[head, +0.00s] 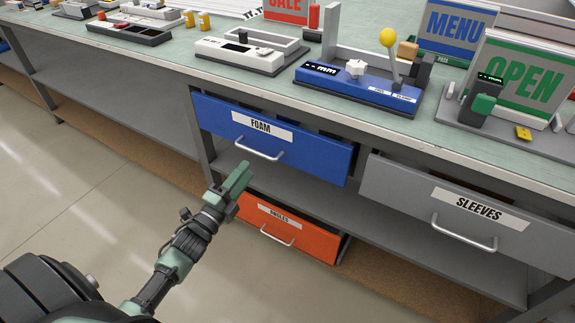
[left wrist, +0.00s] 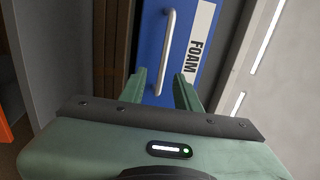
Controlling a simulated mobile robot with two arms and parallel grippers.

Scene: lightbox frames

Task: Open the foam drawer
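The foam drawer (head: 305,150) has a blue front with a white FOAM label (head: 262,127) and a silver bar handle (head: 258,149). It hangs under the bench top; I cannot tell whether it is fully shut. My left gripper (head: 240,172) is just below and left of the handle in the head view. In the left wrist view my left gripper (left wrist: 162,85) is open and empty, and the handle (left wrist: 166,48) lies ahead, in line with the gap between the fingers. The fingers look apart from the handle. My right gripper is not in view.
A grey SLEEVES drawer (head: 410,205) is to the right. An orange drawer (head: 285,235) sits lower, behind my left gripper. The bench top (head: 220,82) overhangs the drawers and carries several devices and signs. The floor (head: 80,185) in front is clear.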

